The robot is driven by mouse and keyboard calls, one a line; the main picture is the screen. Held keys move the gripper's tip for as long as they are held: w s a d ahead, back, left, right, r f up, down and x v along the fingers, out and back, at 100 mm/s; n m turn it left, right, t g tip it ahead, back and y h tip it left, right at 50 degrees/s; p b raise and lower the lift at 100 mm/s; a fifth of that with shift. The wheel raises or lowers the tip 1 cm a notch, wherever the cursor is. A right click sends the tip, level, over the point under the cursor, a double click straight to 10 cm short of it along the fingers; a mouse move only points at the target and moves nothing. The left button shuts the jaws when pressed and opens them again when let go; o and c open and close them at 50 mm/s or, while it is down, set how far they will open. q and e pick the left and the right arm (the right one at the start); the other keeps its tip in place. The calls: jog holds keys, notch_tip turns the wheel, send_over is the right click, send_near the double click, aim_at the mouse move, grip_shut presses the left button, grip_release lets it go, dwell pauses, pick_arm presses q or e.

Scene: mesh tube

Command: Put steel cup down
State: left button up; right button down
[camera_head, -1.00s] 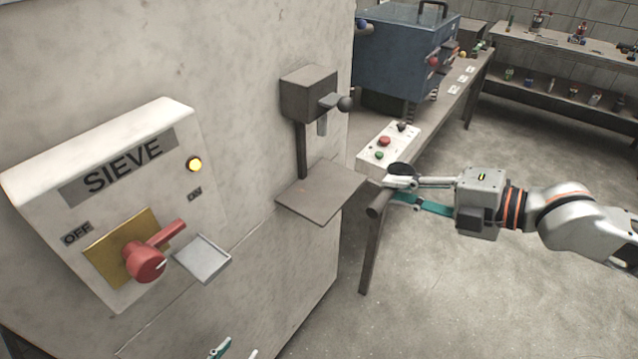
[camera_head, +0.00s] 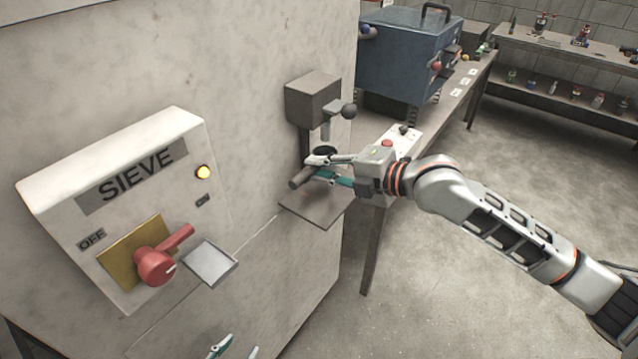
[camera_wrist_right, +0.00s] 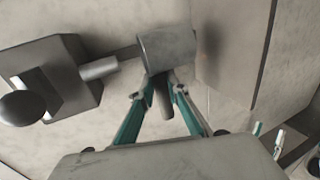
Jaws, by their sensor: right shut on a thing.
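My right gripper (camera_head: 325,168) is shut on the handle (camera_head: 301,178) of the steel cup (camera_head: 325,151), just above the plate (camera_head: 318,208) under the dispenser (camera_head: 313,97). The cup's dark opening faces up. In the right wrist view, the cup body (camera_wrist_right: 167,50) is past the fingertips, with its handle between them. The cup is close to the plate; I cannot tell whether it touches it. Most of its body is hidden behind the fingers in the head view. Only the spread fingertips of my left gripper (camera_head: 236,348) show, at the bottom edge.
The sieve panel (camera_head: 120,200) with its red lever (camera_head: 160,262) and a small metal tray (camera_head: 210,263) are on the left. A button box (camera_head: 402,138) and blue machine (camera_head: 405,55) stand behind my right arm.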

jog(key=shift+d+f, duration=0.1)
jog(key=shift+f, duration=0.45)
notch_tip(320, 180, down, 3)
jog(key=shift+f, duration=0.15)
jog(key=shift+w+a+f, duration=0.1)
jog(key=shift+a+f, duration=0.1)
jog(key=shift+f, duration=0.1)
jog(key=c, duration=2)
grip_release()
jog(key=shift+f, duration=0.1)
jog(key=shift+o, duration=0.2)
